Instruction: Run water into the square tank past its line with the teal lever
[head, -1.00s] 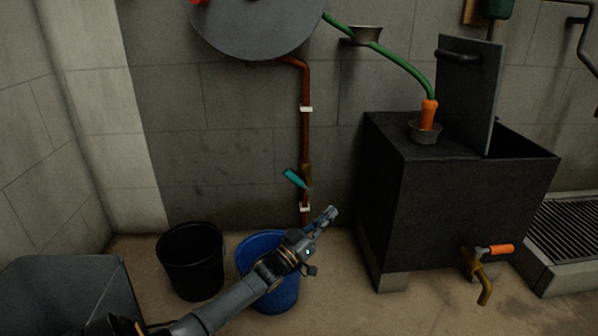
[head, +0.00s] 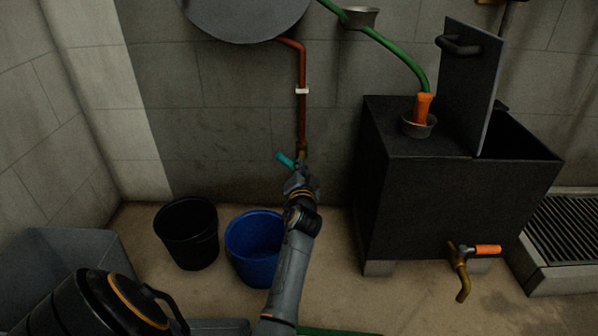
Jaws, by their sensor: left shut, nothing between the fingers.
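The teal lever (head: 286,160) sits on a brass valve on the copper pipe (head: 302,118) that runs down the back wall. It points to the left and slightly up. My left gripper (head: 299,172) is just below and to the right of the lever, in front of the valve; whether it touches cannot be told. Its fingers are shut and hold nothing. The black square tank (head: 410,200) stands at the right with its lid (head: 470,90) raised. A green hose (head: 400,58) with an orange nozzle (head: 423,106) ends in a cup on the tank's top. The tank's line and water are not visible.
A black bucket (head: 187,235) and a blue bucket (head: 238,252) stand on the floor below the pipe. A brass tap with an orange handle (head: 487,249) sticks out of the tank's front. A floor grate (head: 570,228) lies at the right, a grey bin (head: 60,262) at the left.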

